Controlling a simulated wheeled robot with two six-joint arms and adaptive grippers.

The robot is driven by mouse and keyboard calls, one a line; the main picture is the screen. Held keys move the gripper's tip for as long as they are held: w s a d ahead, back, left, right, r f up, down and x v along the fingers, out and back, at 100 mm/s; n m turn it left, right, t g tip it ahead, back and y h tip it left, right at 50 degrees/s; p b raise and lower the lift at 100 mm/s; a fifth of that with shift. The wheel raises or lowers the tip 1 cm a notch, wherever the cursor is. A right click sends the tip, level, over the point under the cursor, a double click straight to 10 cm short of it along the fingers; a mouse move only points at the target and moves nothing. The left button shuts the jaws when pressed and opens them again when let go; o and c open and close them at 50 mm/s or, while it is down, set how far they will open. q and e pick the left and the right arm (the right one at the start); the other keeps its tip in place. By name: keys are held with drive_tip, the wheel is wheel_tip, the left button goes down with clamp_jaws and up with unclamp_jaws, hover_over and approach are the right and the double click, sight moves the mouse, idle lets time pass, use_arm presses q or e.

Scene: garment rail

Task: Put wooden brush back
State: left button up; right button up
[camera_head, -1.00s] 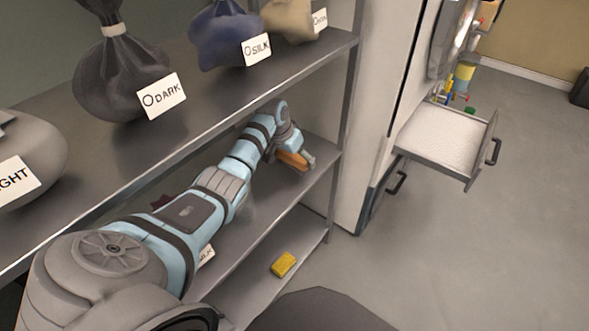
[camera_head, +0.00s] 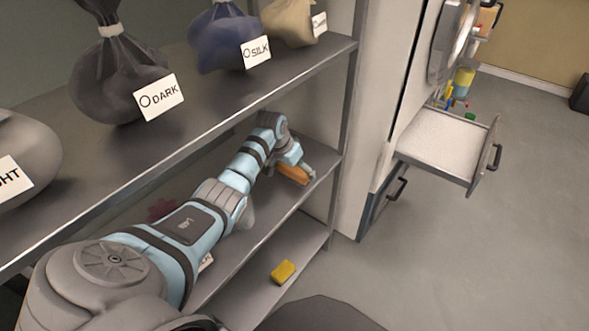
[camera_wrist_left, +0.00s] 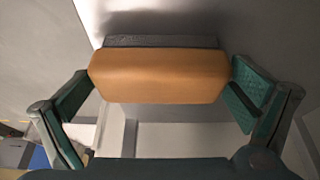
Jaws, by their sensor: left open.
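The wooden brush (camera_head: 293,175) has an orange-brown body and sits on the middle shelf, near its right end. In the left wrist view the brush (camera_wrist_left: 158,76) lies crosswise between the fingers, with a dark grey strip along its far side. My left gripper (camera_head: 300,168) is at the brush. In the wrist view the left gripper (camera_wrist_left: 163,90) is open, with one finger at each end of the brush. Whether the fingers touch its ends is not clear. My right gripper is not in view.
A yellow sponge (camera_head: 283,272) lies on the lower shelf. Above my arm, the upper shelf (camera_head: 180,135) holds a dark bag (camera_head: 112,80), a blue bag (camera_head: 220,38) and a beige bag (camera_head: 290,22). An open drawer (camera_head: 445,158) juts out at right. The floor (camera_head: 440,270) is clear.

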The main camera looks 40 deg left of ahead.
sight(289, 171)
use_arm(q)
drive_tip(key=p+v, duration=0.3)
drive_tip(key=v, duration=0.3)
drive_tip(key=shift+r, duration=0.25)
drive_tip(key=shift+s+r, duration=0.15)
drive_tip(key=shift+r, duration=0.05)
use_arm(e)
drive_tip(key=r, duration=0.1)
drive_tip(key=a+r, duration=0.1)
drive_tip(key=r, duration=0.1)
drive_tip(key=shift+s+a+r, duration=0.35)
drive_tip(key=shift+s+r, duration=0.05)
